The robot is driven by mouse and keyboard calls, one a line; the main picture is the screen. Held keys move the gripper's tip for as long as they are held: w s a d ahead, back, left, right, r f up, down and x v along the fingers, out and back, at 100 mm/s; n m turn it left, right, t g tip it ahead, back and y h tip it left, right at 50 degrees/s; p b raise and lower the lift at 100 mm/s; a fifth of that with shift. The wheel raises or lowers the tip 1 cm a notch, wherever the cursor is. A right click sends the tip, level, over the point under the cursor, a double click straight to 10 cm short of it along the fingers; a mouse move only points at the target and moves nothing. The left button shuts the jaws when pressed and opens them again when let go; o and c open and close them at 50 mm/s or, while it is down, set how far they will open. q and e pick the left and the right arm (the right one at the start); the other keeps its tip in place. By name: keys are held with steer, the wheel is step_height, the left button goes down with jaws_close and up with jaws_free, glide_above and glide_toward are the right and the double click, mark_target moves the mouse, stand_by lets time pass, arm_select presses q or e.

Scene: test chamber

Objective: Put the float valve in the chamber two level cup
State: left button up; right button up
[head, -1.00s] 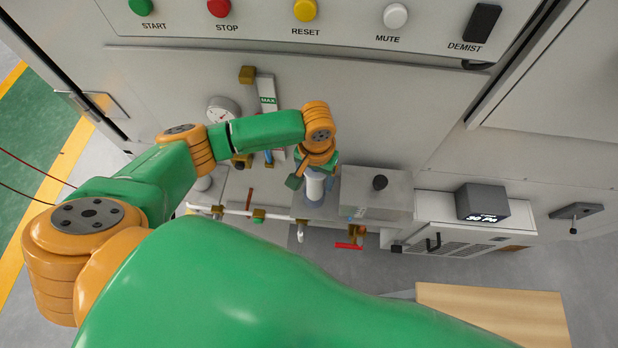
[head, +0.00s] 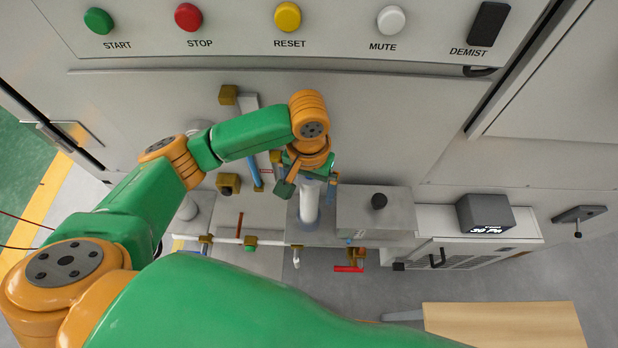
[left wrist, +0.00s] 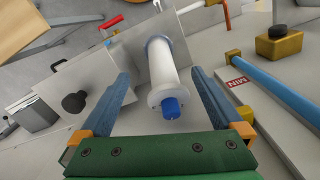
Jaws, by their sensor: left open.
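A white spool-shaped piece (left wrist: 165,65) with round flanges and a blue knob on its end stands on a grey block; it looks like the float valve, though I cannot be sure. In the head view its white body (head: 309,206) shows just below my left gripper (head: 307,178). In the left wrist view my left gripper (left wrist: 160,76) is open, with a blue-grey finger on each side of the piece and visible gaps between. I cannot tell which part is the chamber two level cup; a pale round part (head: 188,208) at the left is partly hidden by my arm. My right gripper is not in view.
A grey box with a black knob (head: 379,201) stands close right of the white piece. A blue tube (left wrist: 285,90) beside a MIN label and a brass fitting (left wrist: 279,42) lie to the right in the wrist view.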

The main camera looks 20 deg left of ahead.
mark_target(308, 207)
arm_select(q)
steer(key=r, duration=0.5)
steer(key=shift+s+d, duration=0.1)
steer(key=shift+s, duration=0.1)
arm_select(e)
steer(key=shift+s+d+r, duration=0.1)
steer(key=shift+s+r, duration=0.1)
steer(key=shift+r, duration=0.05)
arm_select(q)
steer(key=shift+s, duration=0.15)
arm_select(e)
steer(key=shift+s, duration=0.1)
